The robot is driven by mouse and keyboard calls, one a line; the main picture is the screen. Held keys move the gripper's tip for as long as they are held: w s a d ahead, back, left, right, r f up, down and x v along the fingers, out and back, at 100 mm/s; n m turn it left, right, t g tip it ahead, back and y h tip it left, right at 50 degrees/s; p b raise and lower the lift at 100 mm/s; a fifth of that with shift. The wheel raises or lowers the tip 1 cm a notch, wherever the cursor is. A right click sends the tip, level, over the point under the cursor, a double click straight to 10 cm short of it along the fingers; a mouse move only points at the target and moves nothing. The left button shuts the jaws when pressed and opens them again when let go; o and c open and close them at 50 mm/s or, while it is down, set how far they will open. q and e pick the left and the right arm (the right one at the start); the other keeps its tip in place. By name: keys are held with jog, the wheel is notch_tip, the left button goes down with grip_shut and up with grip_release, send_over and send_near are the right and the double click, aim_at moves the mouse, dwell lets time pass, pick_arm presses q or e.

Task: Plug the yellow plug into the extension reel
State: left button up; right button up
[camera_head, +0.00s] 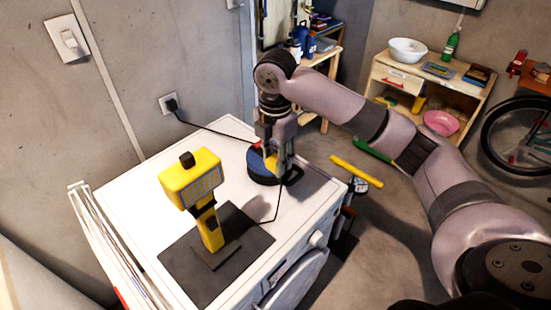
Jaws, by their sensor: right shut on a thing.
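The extension reel (261,173), blue and black, lies on top of the white machine near its back right edge. My right gripper (279,158) points down over the reel and is shut on the yellow plug (270,163). The plug is low, at the reel's top; I cannot tell whether it touches the sockets or sits in one, as the fingers hide much of both. A thin black cable runs down from the gripper area towards the yellow work light (196,178), which stands upright on a dark mat (247,246). My left gripper is not in view.
The white machine (138,192) has bare top between the light and the reel. A black cord joins the wall socket (169,103) to the reel's area. A wooden shelf unit (428,78) stands at the back right. A yellow-topped item (356,171) stands right of the machine.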

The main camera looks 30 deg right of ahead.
jog(key=shift+s+a+f+m, duration=0.1)
jog(key=shift+s+f+m, duration=0.15)
jog(key=shift+f, duration=0.25)
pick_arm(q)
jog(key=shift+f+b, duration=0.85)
pick_arm(e)
jog(key=s+a+f+m, duration=0.3)
jog(key=s+f+m, duration=0.5)
jog(key=s+m, duration=0.1)
jog(key=s+a+f+m, duration=0.3)
jog(key=s+f+m, duration=0.5)
jog(key=m, duration=0.4)
jog(key=shift+s+f, duration=0.35)
jog(key=shift+f, duration=0.3)
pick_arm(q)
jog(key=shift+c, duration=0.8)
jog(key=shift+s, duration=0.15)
pick_arm(e)
jog(key=shift+s, duration=0.15)
